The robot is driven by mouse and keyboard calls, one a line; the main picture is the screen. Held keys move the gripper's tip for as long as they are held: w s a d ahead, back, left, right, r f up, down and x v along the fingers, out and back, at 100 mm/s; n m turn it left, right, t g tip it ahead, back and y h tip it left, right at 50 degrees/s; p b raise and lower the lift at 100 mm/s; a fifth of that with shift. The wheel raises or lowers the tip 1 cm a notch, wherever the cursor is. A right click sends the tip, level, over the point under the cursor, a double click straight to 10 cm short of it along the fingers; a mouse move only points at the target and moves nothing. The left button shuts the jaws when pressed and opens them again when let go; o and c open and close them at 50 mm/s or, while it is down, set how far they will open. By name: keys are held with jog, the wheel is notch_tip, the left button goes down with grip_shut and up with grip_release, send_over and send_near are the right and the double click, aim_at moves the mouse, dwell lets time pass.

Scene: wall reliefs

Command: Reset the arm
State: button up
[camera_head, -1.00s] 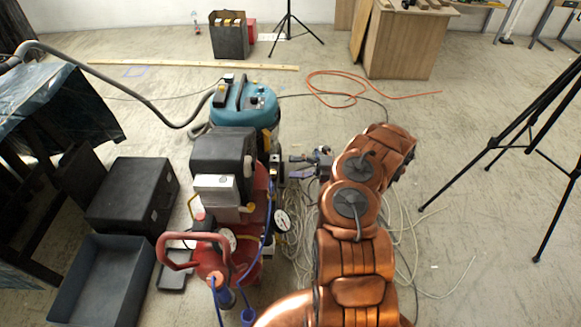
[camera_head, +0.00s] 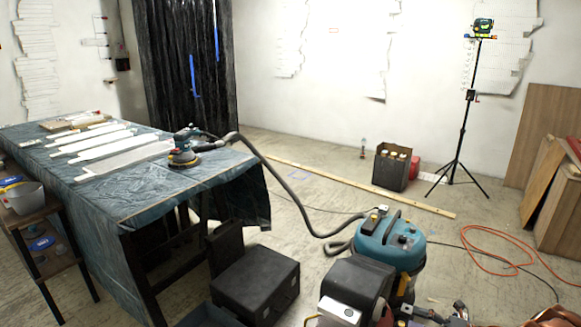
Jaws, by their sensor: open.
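My gripper (camera_head: 412,311) is small and dark at the bottom edge, just right of the black and red machine (camera_head: 357,288). Its fingers point left and are open, with nothing seen between them. The lower part of the gripper and most of the arm are cut off by the frame.
A teal vacuum (camera_head: 390,243) with a grey hose stands behind the machine. A black case (camera_head: 255,285) is on the floor, left. A covered table (camera_head: 200,172) bears a sander (camera_head: 183,155). A tripod (camera_head: 456,165) stands at the back. An orange cable (camera_head: 490,262) lies right.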

jog(key=a+r+n+g, duration=0.4)
jog(key=a+r+n, duration=0.2)
jog(key=a+r, duration=0.15)
jog(key=s+a+r+n+g+h, duration=0.2)
jog(key=s+a+r+n+g, duration=0.2)
jog(key=s+a+r+n, duration=0.35)
jog(key=s+a+r+n+g+h, duration=0.2)
jog(key=s+a+r+n+g, duration=0.2)
jog(key=s+a+n, duration=0.45)
jog(key=s+a+r+n+g+h, duration=0.1)
jog(key=s+a+n+h, duration=0.1)
jog(key=s+n+h, duration=0.65)
jog(key=s+d+n+t+h, duration=0.1)
jog(key=s+d+n+h, duration=0.1)
jog(key=s+d+n, duration=0.4)
jog(key=s+d+n+t+h, duration=0.1)
jog(key=s+d+n+h, duration=0.15)
jog(key=s, duration=0.55)
notch_tip(320, 180, up, 15)
jog(key=w+a+t+y+p, duration=0.1)
jog(key=p, duration=1.3)
jog(key=shift+r+n, duration=0.2)
jog(key=shift+n, duration=0.2)
jog(key=shift+w+f, duration=0.1)
jog(key=shift+w, duration=0.05)
